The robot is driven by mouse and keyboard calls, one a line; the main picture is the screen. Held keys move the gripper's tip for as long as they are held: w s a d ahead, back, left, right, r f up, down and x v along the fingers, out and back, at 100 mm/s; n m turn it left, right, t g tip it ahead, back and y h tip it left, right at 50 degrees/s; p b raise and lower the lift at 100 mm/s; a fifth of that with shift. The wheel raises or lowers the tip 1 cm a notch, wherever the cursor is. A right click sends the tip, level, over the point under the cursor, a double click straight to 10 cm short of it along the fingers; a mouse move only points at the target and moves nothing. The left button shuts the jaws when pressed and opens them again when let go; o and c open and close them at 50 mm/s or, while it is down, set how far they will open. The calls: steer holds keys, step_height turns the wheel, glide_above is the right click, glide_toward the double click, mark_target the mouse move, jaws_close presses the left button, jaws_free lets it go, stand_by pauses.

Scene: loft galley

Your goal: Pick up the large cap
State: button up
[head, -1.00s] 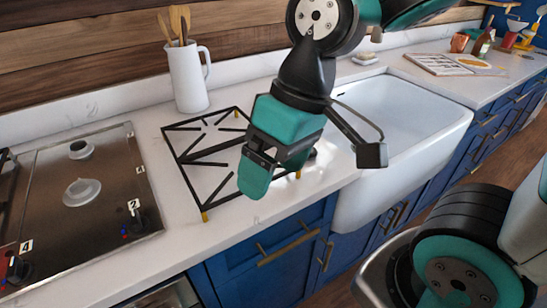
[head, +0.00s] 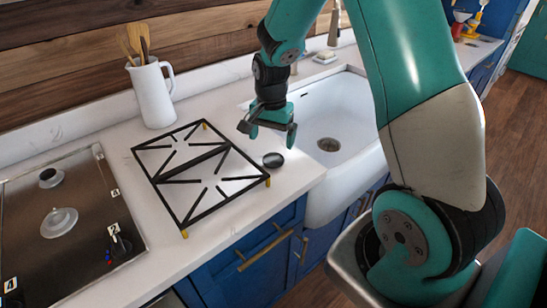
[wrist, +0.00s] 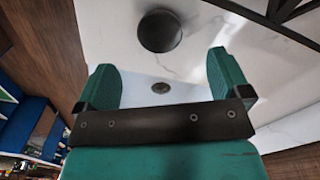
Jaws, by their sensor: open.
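The large cap is most likely the round black disc (head: 273,160) lying flat on the white counter between the black grate and the sink. It also shows in the wrist view as a dark disc (wrist: 160,31) near the top, beyond the fingertips and roughly centred between them. My gripper (head: 267,131) is above the counter near the sink's left rim, pointing down, apart from the disc. In the wrist view its two green fingers (wrist: 160,78) are spread wide with nothing between them. No label on the disc can be read.
A black grate (head: 205,146) with brass feet stands left of the disc. The white sink (head: 350,105) with a round drain is to the right. A cooktop panel (head: 75,240) with burners and numbered knobs is at left. A white pitcher (head: 152,97) of wooden utensils stands behind.

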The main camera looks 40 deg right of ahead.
mark_target(273, 159)
steer(key=f+p, duration=0.1)
steer(key=f, duration=0.2)
steer(key=f+p, duration=0.1)
steer(key=f, duration=0.3)
steer(key=shift+d+f, duration=0.2)
steer(key=shift+f, duration=0.05)
steer(key=c, duration=1)
